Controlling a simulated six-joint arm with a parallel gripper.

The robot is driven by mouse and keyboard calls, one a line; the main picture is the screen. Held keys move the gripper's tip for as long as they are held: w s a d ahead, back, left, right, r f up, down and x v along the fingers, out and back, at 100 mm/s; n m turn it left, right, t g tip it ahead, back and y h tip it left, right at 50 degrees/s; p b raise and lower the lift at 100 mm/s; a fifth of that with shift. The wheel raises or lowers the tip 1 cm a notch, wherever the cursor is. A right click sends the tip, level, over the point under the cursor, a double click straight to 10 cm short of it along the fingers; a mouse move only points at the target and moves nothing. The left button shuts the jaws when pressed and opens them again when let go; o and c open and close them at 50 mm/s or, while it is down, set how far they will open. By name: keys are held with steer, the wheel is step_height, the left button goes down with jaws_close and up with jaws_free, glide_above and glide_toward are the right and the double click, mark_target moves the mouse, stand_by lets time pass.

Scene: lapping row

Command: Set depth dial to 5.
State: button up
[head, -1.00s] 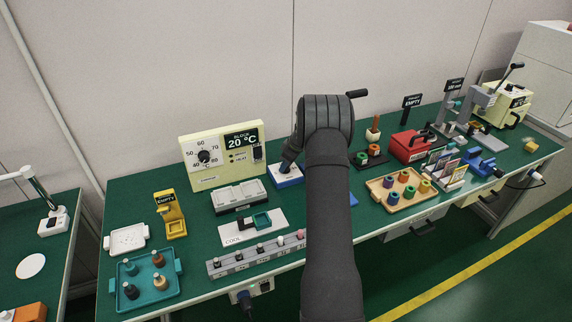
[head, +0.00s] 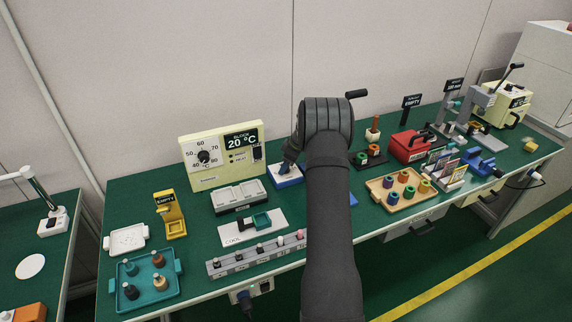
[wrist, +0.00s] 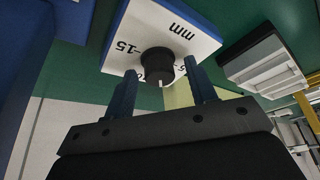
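The depth dial is a black round knob (wrist: 158,66) on a white plate (wrist: 185,22) with a blue edge. The plate carries "mm" and "15" marks, partly cut off or hidden. A small white pointer shows on the knob's near side. In the head view the dial's blue and white box (head: 287,179) stands at the back of the bench, partly behind my arm. My gripper (wrist: 162,70) is open, with one blue finger on each side of the knob and visible gaps on both sides. I cannot tell how far the fingertips reach along it.
A cream heater block (head: 222,158) with its own dial and a "20 °C" display stands left of the box. A grey-white tray (head: 239,197) sits in front of it. A tan tray of coloured spools (head: 372,187) lies to the right of my arm.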

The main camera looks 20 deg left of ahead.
stand_by(0.3)
steer(key=m+t, duration=0.1)
steer(key=m, duration=0.2)
steer(key=shift+s+a, duration=0.1)
steer(key=m+t, duration=0.1)
steer(key=m, duration=0.1)
steer(key=m+t+h, duration=0.1)
steer(key=m, duration=0.2)
steer(key=m+t+h, duration=0.1)
steer(key=m, duration=0.3)
steer(key=shift+s+a, duration=0.1)
steer(key=shift+m+t+h, duration=0.3)
steer(key=shift+m+h, duration=0.3)
steer(key=shift+m, duration=1.1)
steer(key=s+d+r+n, duration=0.1)
steer(key=s+r+n, duration=0.2)
steer(key=r, duration=0.6)
steer(key=s+d+r+n, duration=0.1)
steer(key=s+r+n, duration=0.3)
steer(key=r+n, duration=0.3)
steer(key=s+d+r+n, duration=0.1)
steer(key=s+r+n, duration=0.3)
steer(key=r, duration=0.8)
steer(key=shift+n, duration=0.8)
steer(key=shift+d, duration=0.1)
